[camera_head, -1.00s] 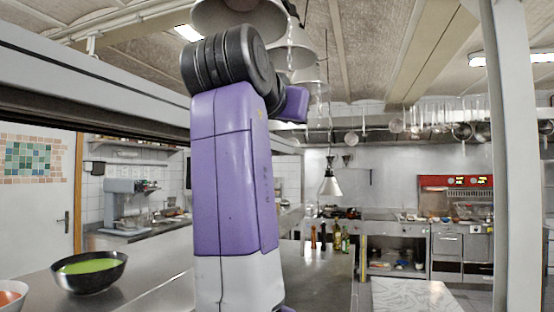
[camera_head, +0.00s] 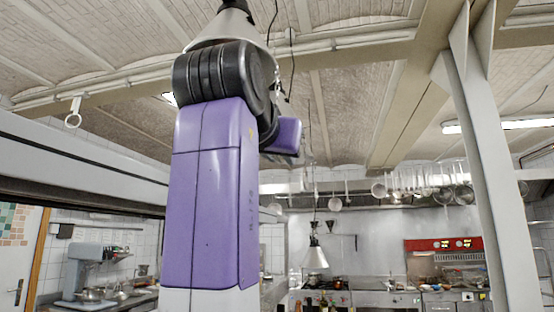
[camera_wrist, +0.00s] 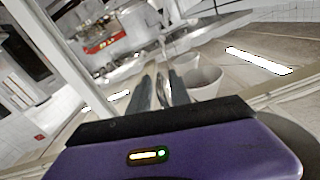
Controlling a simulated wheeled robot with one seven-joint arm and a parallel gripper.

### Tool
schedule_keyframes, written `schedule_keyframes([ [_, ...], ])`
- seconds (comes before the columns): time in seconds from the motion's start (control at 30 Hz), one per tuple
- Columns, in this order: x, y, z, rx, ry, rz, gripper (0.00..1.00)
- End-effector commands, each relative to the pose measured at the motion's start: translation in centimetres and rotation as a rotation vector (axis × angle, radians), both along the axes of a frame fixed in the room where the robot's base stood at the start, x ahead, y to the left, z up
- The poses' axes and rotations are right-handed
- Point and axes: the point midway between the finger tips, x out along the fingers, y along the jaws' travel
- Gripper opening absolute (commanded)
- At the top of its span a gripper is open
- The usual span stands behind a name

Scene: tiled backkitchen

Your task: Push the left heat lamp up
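In the head view a pale cone-shaped heat lamp (camera_head: 232,28) hangs at the top, its lower part hidden behind my arm's black joint. A smaller lamp (camera_head: 315,257) hangs farther back, right of my arm. Which one is the left lamp is unclear. In the wrist view two pale lamp shades (camera_wrist: 205,82) and (camera_wrist: 180,44) sit just right of and beyond my gripper (camera_wrist: 163,88). Its two grey fingers show small with a narrow gap and a shiny shape between them. I cannot tell whether they touch it. The fingers are hidden in the head view.
A white slanted post (camera_head: 490,170) stands at the right. A long grey beam or hood (camera_head: 80,160) runs along the left. Utensils hang from a rack (camera_head: 420,185) at the back, above a stove with a red panel (camera_head: 443,245). Open air lies between arm and post.

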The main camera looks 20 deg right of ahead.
Motion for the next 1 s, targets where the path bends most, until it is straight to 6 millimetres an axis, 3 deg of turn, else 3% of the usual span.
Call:
schedule_keyframes([
  [0.37, 0.0, 0.4, -0.4, 0.0, 0.008, 0.003, 0.32],
  [0.8, -5.0, 4.0, -0.5, 0.0, 0.005, 0.004, 0.32],
  [1.0, -6.1, 4.7, -0.4, -0.001, 0.008, 0.002, 0.32],
])
